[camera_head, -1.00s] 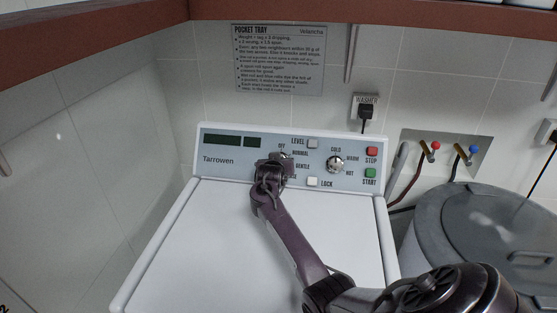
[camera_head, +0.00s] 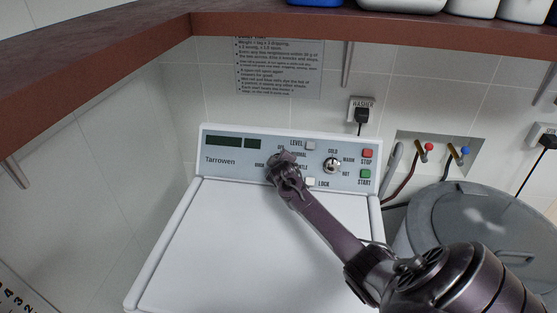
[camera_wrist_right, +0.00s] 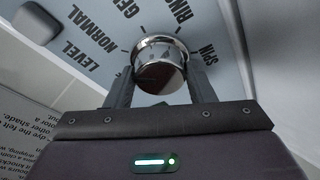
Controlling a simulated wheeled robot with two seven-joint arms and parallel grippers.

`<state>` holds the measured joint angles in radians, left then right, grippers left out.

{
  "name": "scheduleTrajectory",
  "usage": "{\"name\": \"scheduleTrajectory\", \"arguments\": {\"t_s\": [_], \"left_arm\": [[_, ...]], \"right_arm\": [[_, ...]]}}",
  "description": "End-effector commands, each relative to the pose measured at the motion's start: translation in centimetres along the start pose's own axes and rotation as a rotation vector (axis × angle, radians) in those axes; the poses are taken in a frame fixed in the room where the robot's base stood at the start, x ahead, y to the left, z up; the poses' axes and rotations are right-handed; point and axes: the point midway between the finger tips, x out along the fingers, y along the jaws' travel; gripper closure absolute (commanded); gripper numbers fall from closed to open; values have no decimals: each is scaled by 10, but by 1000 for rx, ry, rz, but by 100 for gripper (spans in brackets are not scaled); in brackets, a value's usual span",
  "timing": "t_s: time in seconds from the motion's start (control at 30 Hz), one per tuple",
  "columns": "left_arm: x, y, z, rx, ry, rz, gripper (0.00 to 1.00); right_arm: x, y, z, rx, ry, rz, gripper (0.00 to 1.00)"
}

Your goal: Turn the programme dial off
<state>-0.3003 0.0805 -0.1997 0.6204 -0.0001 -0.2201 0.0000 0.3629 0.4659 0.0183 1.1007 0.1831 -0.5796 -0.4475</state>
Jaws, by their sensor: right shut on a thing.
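The programme dial (camera_wrist_right: 160,68) is a shiny round metal knob in the wrist view, with the words NORMAL, SPIN and others printed around it. My right gripper (camera_wrist_right: 163,85) is shut on the dial, one dark finger on each side of it. In the head view my right gripper (camera_head: 284,160) covers the dial on the washer's control panel (camera_head: 227,160). I cannot tell where the dial's pointer stands. The OFF mark is mostly hidden behind the gripper. My left gripper is not in view.
A second metal knob (camera_head: 331,165), marked COLD, WARM and HOT, sits right of the gripper. Beyond it are the red STOP button (camera_head: 367,153) and green START button (camera_head: 364,173). A brown shelf (camera_head: 110,58) hangs above.

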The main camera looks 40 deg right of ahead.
Motion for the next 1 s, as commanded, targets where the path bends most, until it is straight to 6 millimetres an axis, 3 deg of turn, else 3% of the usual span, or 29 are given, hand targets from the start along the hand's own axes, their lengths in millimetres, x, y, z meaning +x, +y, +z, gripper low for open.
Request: {"name": "scheduleTrajectory", "arguments": {"t_s": [0.5,1.0], "left_arm": [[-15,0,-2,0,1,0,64],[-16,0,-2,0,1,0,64]], "right_arm": [[0,2,0,-445,4,-113,74],[0,1,0,-646,7,-167,74]]}}
